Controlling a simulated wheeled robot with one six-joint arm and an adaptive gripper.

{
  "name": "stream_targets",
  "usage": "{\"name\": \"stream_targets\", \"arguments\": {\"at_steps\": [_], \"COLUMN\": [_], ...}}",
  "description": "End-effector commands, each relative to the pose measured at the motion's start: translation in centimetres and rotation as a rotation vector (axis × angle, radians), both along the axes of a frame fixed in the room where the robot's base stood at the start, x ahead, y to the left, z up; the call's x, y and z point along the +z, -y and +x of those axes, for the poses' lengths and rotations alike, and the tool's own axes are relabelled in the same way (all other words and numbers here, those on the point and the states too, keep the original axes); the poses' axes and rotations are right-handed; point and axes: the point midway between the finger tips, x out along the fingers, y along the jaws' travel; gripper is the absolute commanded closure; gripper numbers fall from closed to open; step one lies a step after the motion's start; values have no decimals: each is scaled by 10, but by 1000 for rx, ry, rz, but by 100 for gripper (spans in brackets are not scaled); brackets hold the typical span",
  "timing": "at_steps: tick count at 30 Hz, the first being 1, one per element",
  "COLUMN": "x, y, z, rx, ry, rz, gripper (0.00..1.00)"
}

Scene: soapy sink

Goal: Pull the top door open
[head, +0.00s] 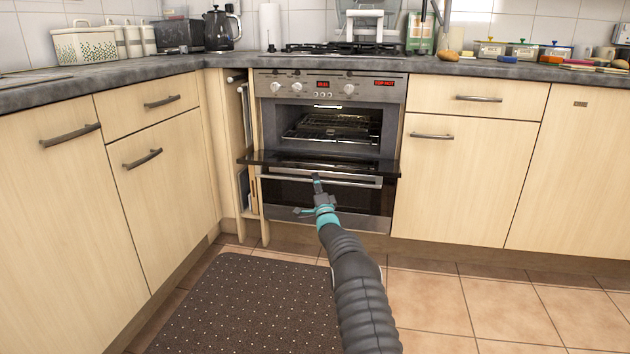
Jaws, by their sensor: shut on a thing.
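The built-in oven has a top door (270,158) that is swung down to about level. Its upper cavity (335,122) is exposed, with wire racks inside. A metal handle bar (352,181) runs across just below the top door's front edge; I cannot tell for sure which door it belongs to. A dark lower door (350,202) is shut beneath. My gripper (317,180) reaches up from the front and is shut on the handle bar near its middle. The exact finger contact is too small to see.
Cabinets (466,175) with bar handles flank the oven, and a left run of cabinets (60,200) juts forward. A narrow pull-out (243,140) stands partly open left of the oven. A dotted dark mat (245,310) lies on the tiled floor, which is otherwise clear.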

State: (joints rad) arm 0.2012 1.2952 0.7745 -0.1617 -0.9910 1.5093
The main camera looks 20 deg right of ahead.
Motion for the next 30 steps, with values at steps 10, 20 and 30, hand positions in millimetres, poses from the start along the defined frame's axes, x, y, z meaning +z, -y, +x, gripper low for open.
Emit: {"name": "stream_targets", "arguments": {"at_steps": [10, 20, 30], "x": [3, 2, 0], "y": [7, 1, -7], "z": [-1, 0, -1], "rx": [-8, -2, 6], "ry": [19, 18, 14], "rz": [-3, -2, -4], "gripper": [100, 50, 50]}}
